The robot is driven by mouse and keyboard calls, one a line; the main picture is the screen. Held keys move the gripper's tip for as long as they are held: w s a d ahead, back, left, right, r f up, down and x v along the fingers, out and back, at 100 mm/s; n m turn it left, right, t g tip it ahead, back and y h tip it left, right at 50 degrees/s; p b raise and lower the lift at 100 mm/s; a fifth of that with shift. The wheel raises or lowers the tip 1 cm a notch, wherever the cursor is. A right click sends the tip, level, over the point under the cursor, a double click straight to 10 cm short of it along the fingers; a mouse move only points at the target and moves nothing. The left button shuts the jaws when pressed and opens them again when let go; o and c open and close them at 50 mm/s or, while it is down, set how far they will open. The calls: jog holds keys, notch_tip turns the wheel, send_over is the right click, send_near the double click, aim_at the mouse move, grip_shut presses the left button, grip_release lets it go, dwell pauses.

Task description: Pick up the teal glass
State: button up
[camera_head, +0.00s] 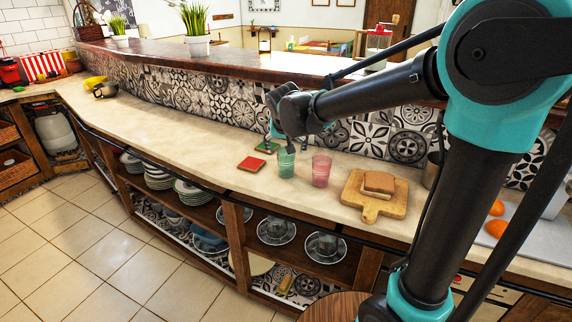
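The teal glass (286,165) stands upright on the pale counter, left of a pink glass (321,171). My gripper (279,149) points down at the teal glass from above. Its dark fingers look spread apart, with one in front of the glass's upper part and another to its left. I cannot tell whether any finger touches the glass. Part of the glass's rim is hidden by the gripper.
A red coaster (251,164) and a green coaster (267,147) lie left of the glass. A wooden board (371,211) with bread (379,184) lies to the right. A tiled wall (230,100) rises behind. The counter's left stretch is mostly clear.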

aim_at(286, 163)
jog(key=shift+x, duration=3.4)
jog(key=shift+a, duration=0.1)
jog(key=shift+c, duration=0.3)
jog(key=c, duration=1.3)
jog(key=shift+c, duration=0.2)
